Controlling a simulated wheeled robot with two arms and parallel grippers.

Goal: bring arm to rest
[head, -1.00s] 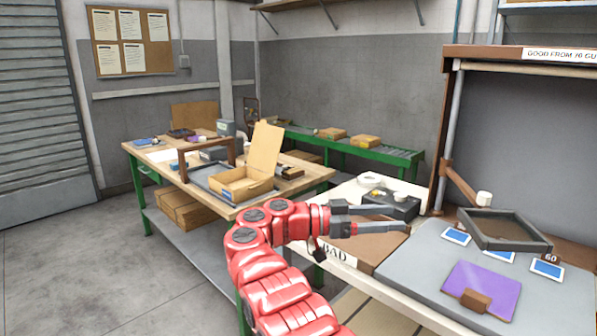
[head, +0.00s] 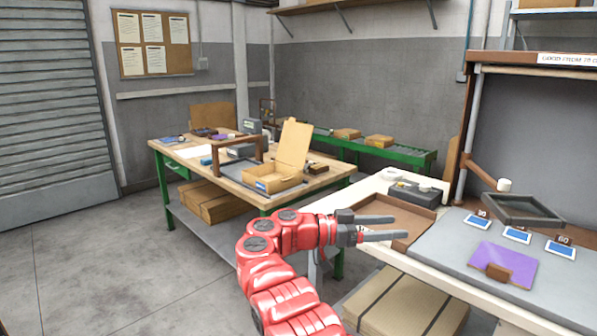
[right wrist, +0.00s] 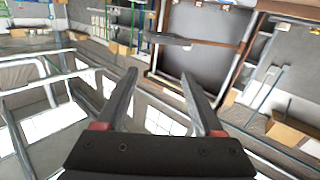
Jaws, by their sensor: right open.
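My right gripper (head: 385,227) is at the end of the red right arm (head: 275,250), which comes up from the bottom middle of the head view. Its two dark fingers are apart with nothing between them. In that view it lies in front of the left end of the right-hand bench, over a brown tray (head: 412,217). In the right wrist view the gripper (right wrist: 158,85) also shows spread and empty fingers, with the room tilted behind them. My left gripper is in neither view.
The right-hand bench has a grey mat (head: 440,240), a purple sheet (head: 505,263) with a brown block, blue cards and a dark frame (head: 522,210). A wooden table (head: 225,182) with an open carton (head: 275,178) stands left. Boxes lie below the bench. The left floor is clear.

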